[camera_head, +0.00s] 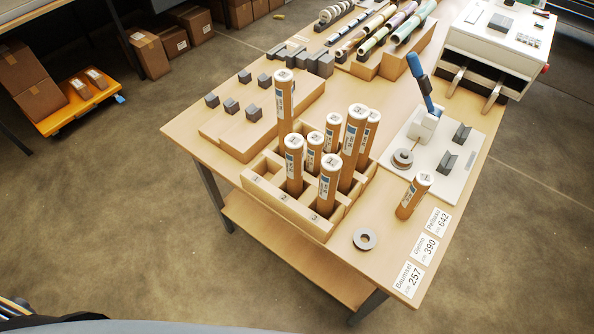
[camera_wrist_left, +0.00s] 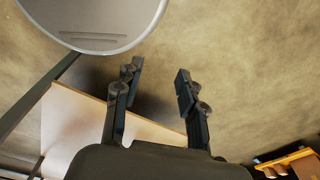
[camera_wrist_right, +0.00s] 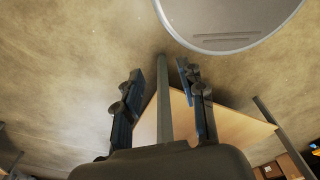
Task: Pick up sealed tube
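Several brown cardboard tubes with white caps and blue-white labels stand in a wooden rack (camera_head: 285,207) on the table; one tall tube (camera_head: 284,105) rises at its back left. My left gripper (camera_wrist_left: 157,78) is open and empty in the left wrist view. My right gripper (camera_wrist_right: 165,78) is open and empty in the right wrist view. Neither gripper shows in the head view; both are away from the tubes.
A white board (camera_head: 452,175) with a blue-handled press (camera_head: 424,108) lies right of the rack. A grey ring (camera_head: 365,239) and name cards (camera_head: 409,279) lie near the front edge. Grey blocks sit on a wooden board (camera_head: 232,132) at the left. A white machine (camera_head: 497,45) stands at the back right.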

